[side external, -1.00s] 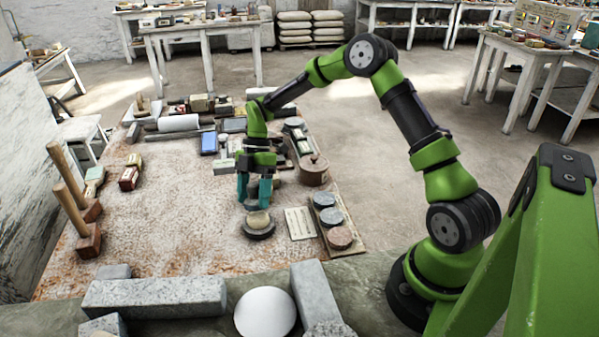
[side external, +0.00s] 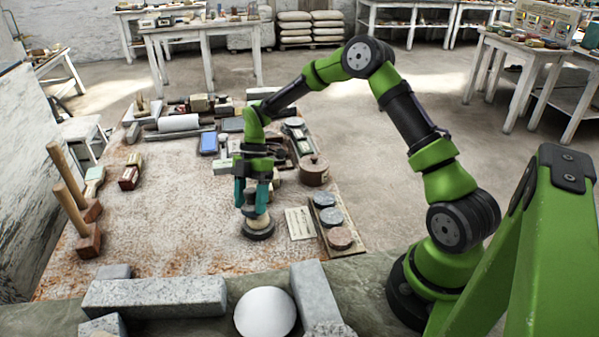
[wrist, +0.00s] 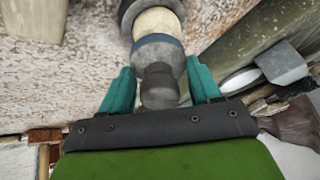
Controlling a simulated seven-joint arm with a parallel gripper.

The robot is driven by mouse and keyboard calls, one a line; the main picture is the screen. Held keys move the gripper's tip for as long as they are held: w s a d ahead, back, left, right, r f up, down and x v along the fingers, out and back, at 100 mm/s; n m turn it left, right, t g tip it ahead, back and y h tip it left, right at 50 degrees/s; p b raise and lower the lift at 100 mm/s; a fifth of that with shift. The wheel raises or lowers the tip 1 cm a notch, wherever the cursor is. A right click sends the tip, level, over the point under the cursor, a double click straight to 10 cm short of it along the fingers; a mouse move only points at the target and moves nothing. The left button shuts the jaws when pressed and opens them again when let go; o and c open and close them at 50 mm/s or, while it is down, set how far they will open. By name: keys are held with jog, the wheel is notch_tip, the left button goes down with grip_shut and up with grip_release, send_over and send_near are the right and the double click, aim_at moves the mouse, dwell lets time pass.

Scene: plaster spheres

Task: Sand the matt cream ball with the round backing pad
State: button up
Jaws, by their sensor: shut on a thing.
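The matt cream ball (side external: 258,222) sits in a dark round ring stand (side external: 258,234) on the work table. It also shows at the top of the wrist view (wrist: 157,23). My gripper (side external: 254,203) is shut on the dark knob of the round backing pad (wrist: 158,88), teal fingers on either side. The pad's blue-grey disc faces the ball and appears to meet it, hiding part of it; exact contact is hard to tell. In the side view the fingers stand directly above the ball and largely hide the pad.
A board with several round discs (side external: 331,216) lies right of the ball, beside a pale card (side external: 300,223). A lidded pot (side external: 313,171) stands behind. Two mallets (side external: 87,240) stand at left. The table left of the ball is clear.

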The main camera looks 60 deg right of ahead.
jog(key=shift+a, duration=0.4)
jog(key=shift+s+d+f, duration=0.15)
jog(key=shift+d+f, duration=0.05)
jog(key=shift+d, duration=0.75)
jog(key=shift+s+d+f, duration=0.15)
jog(key=shift+d, duration=0.75)
jog(key=shift+w+a+r, duration=0.1)
jog(key=shift+a+r, duration=0.05)
jog(key=shift+a, duration=0.35)
jog(key=shift+w+a+r, duration=0.1)
jog(key=shift+a+r, duration=0.05)
jog(key=shift+a, duration=0.35)
jog(key=shift+w+a+r, duration=0.1)
jog(key=shift+w+a, duration=0.05)
jog(key=shift+a, duration=0.7)
jog(key=shift+s+d+f, duration=0.1)
jog(key=shift+d+f, duration=0.05)
jog(key=shift+d, duration=0.5)
jog(key=shift+s+d+f, duration=0.1)
jog(key=shift+s+d, duration=0.05)
jog(key=shift+d, duration=0.45)
jog(key=shift+s+d+f, duration=0.1)
jog(key=shift+d+f, duration=0.05)
jog(key=shift+d, duration=0.5)
jog(key=shift+w+a+r, duration=0.2)
jog(key=shift+a+r, duration=0.25)
jog(key=shift+r, duration=0.05)
jog(key=shift+w+a+r, duration=0.15)
jog(key=shift+a+r, duration=0.25)
jog(key=shift+r, duration=0.05)
